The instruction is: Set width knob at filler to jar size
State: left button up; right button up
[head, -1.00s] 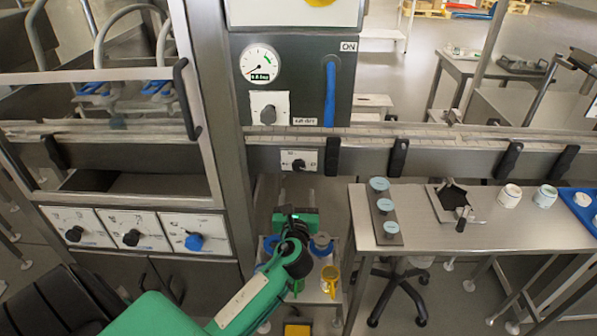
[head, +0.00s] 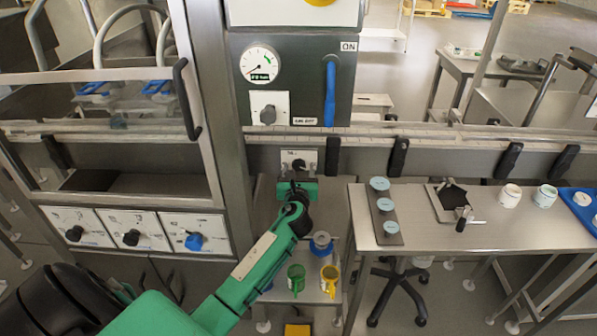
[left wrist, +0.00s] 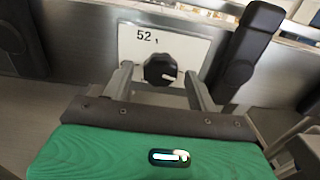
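The width knob (left wrist: 160,71) is a dark round knob with a light pointer mark on a white plate (left wrist: 190,42). The plate reads "52" at its upper left in the left wrist view. In the head view the knob (head: 298,164) sits on the conveyor's side rail, partly behind my gripper. My left gripper (head: 297,181) is at the knob. In the left wrist view its two fingers (left wrist: 157,77) are spread, one on each side of the knob, with visible gaps. Contact does not show. My right gripper is not in view.
Black clamps (head: 333,155) stand on the rail close to the knob's right. Blue (head: 321,245), green (head: 297,279) and yellow (head: 330,281) pieces sit on a low cart below. White jars (head: 509,196) and a lid holder (head: 391,241) stand on the right table.

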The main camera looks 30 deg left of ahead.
pick_arm(q)
jog(key=c, duration=0.9)
